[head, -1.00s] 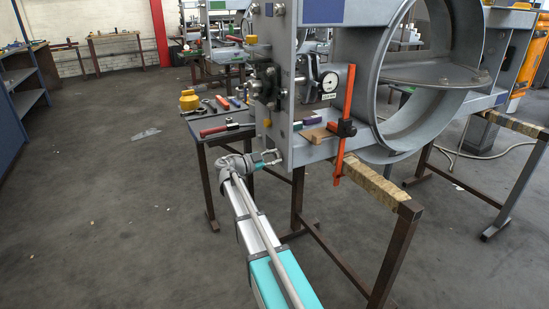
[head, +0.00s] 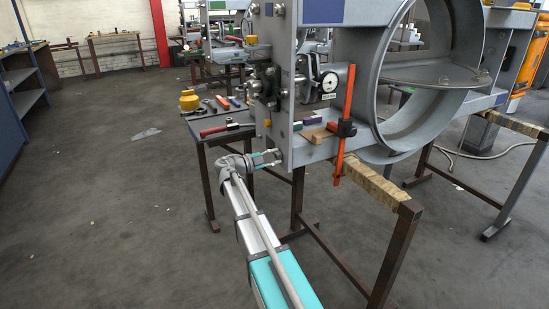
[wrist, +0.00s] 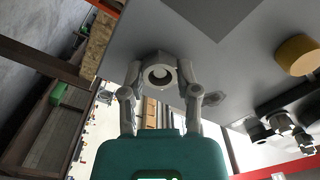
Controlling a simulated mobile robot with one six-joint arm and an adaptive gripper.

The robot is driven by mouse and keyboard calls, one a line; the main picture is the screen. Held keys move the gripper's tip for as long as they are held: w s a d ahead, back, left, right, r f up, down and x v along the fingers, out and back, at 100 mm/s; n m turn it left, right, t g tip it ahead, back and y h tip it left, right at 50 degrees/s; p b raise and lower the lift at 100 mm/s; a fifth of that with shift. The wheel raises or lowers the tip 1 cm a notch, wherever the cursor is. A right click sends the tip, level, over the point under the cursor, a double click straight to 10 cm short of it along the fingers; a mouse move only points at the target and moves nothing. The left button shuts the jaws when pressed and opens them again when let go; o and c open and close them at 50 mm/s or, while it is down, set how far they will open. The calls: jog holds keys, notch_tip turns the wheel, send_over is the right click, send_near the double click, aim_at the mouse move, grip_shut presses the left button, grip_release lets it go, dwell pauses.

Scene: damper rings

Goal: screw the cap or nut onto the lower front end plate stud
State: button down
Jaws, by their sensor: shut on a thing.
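My gripper (head: 279,157) is at the lower front corner of the grey end plate (head: 296,150), low on its left face. In the wrist view my gripper (wrist: 159,80) is shut on a light grey nut or cap (wrist: 158,70), a thick ring with a round bore facing the camera. The ring lies against or just in front of the grey plate (wrist: 215,65). The lower stud cannot be made out; the ring and fingers cover that spot. Whether the thread is engaged cannot be told.
A yellow knob (wrist: 297,55) stands out from the plate to the right in the wrist view. An orange clamp (head: 345,120) hangs on the frame's right side. A bench (head: 235,135) with tools stands behind the gripper.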

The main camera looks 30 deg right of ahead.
jog(key=shift+s+f+m, duration=0.1)
jog(key=shift+s+m, duration=0.15)
jog(key=shift+m, duration=1.25)
jog(key=c, duration=0.6)
grip_release()
jog(key=o, duration=0.3)
jog(key=shift+w, duration=0.15)
jog(key=shift+o, duration=0.2)
jog(key=shift+a, duration=0.15)
jog(key=a, duration=0.4)
jog(key=shift+a, duration=0.35)
